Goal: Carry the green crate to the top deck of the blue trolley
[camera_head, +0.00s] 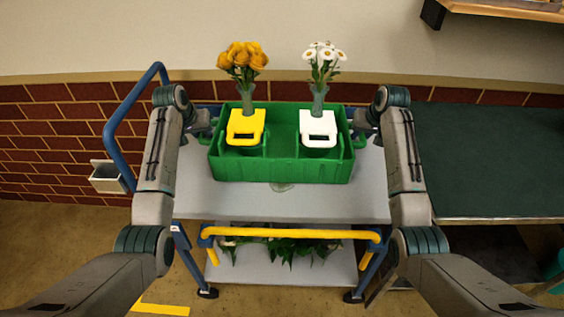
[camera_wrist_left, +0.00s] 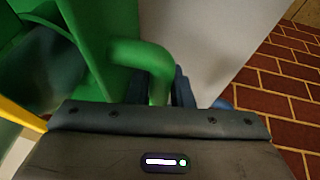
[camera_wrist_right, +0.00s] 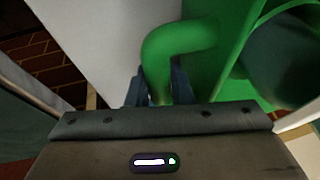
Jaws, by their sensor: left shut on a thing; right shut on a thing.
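The green crate (camera_head: 280,170) is at the top deck (camera_head: 290,205) of the blue trolley and looks level. I cannot tell whether its base touches the deck or is slightly above it. My left gripper (camera_head: 206,134) is shut on the crate's left handle, a green bar that shows in the left wrist view (camera_wrist_left: 151,65). My right gripper (camera_head: 362,136) is shut on the right handle, also seen in the right wrist view (camera_wrist_right: 165,50). The crate holds a yellow holder (camera_head: 246,125) with orange flowers (camera_head: 243,58) and a white holder (camera_head: 318,124) with white daisies (camera_head: 324,60), both upright.
The trolley has a blue push rail (camera_head: 117,145) at left and a yellow front bar (camera_head: 290,234). Leafy stems (camera_head: 290,248) lie on its lower deck. A dark green table (camera_head: 490,160) stands close on the right. A tiled wall (camera_head: 60,140) is behind.

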